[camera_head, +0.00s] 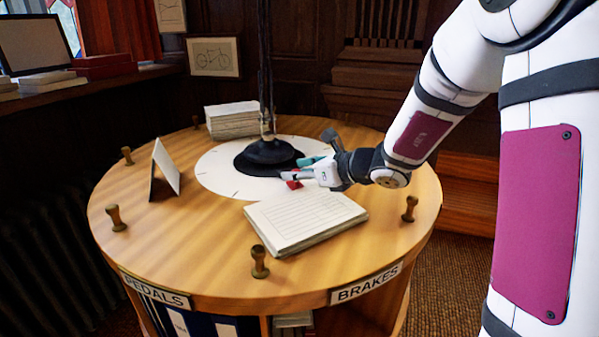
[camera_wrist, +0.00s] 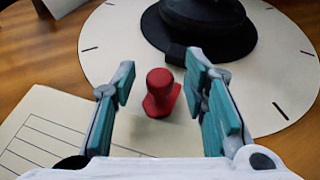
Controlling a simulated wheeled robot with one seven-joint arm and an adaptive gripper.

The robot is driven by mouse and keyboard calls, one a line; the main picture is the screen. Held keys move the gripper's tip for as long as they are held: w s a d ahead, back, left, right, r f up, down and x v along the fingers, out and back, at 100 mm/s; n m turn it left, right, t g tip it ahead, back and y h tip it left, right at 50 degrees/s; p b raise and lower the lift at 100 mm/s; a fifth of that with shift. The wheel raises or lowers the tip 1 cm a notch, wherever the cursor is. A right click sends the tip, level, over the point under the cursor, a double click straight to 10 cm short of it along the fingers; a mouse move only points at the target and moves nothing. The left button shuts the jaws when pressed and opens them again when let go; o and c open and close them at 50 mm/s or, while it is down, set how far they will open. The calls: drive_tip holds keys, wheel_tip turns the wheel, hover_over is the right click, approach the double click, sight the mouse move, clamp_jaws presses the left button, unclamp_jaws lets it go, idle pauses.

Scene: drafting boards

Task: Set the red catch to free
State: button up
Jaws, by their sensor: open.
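The red catch (camera_wrist: 161,90) is a small upright knob with a round top, seen in the wrist view beside the black lamp base. It also shows as a small red patch (camera_head: 293,184) in the head view, partly hidden by my gripper. My gripper (camera_wrist: 160,92) is open, with its teal-padded fingers on either side of the catch. The fingers appear apart from it, with clear gaps at left and right. In the head view my gripper (camera_head: 298,172) reaches in low from the right. No marking for free is readable on the white dial (camera_head: 222,175).
The black stand base (camera_head: 268,157) rises behind the catch. A paper stack (camera_head: 305,217) lies in front, and another (camera_head: 232,119) stands behind. A folded card (camera_head: 165,170) stands at left. Several wooden pegs ring the round table (camera_head: 190,255); its left front is clear.

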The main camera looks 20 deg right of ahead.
clamp_jaws()
drive_tip(key=shift+w+a+b, duration=0.15)
drive_tip(key=shift+w+b, duration=0.05)
drive_tip(key=shift+w, duration=0.65)
drive_tip(key=shift+w+a+b, duration=0.15)
drive_tip(key=shift+w+b, duration=0.05)
drive_tip(key=shift+w, duration=0.65)
unclamp_jaws()
drive_tip(key=v, duration=1.2)
